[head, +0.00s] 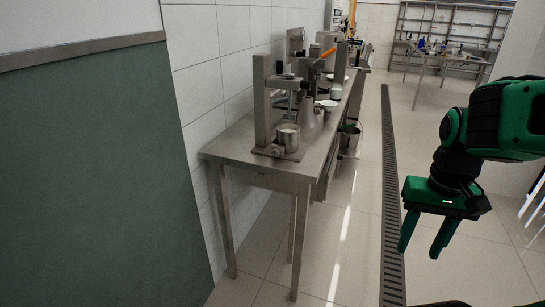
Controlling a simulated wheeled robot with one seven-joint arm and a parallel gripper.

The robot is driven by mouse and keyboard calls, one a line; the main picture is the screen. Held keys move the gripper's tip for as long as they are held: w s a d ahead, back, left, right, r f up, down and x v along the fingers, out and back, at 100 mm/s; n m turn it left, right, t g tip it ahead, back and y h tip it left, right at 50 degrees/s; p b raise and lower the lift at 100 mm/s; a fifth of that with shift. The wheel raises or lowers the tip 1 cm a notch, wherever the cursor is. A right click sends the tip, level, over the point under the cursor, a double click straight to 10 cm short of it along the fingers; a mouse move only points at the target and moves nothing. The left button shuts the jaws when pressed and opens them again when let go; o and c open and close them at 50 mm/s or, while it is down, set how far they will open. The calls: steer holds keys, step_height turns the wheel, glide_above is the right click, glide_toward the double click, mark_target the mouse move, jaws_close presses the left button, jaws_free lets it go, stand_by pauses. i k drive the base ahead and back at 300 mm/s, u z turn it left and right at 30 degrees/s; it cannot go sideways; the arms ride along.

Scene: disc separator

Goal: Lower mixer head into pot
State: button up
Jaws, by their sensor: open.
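A mixer stand (262,100) rises near the front end of the metal table, against the tiled wall. Its mixer head (287,84) is held up at the top of the stand. A small metal pot (288,138) sits on the base plate below the head, with a gap between them. My gripper (424,250) hangs over the floor at the right, pointing down, well away from the table. Its two green fingers are apart with nothing between them.
The long metal table (232,150) runs back along the wall, with a grey cone-shaped vessel (308,112), a white bowl (327,104) and other equipment. A bucket (349,138) stands on the floor beside it. A drain grate (391,200) crosses the floor. The floor between table and gripper is clear.

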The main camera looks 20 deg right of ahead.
mark_target(271, 81)
steer(key=k, duration=1.3)
steer(key=z, duration=0.55)
steer(key=i, duration=1.55)
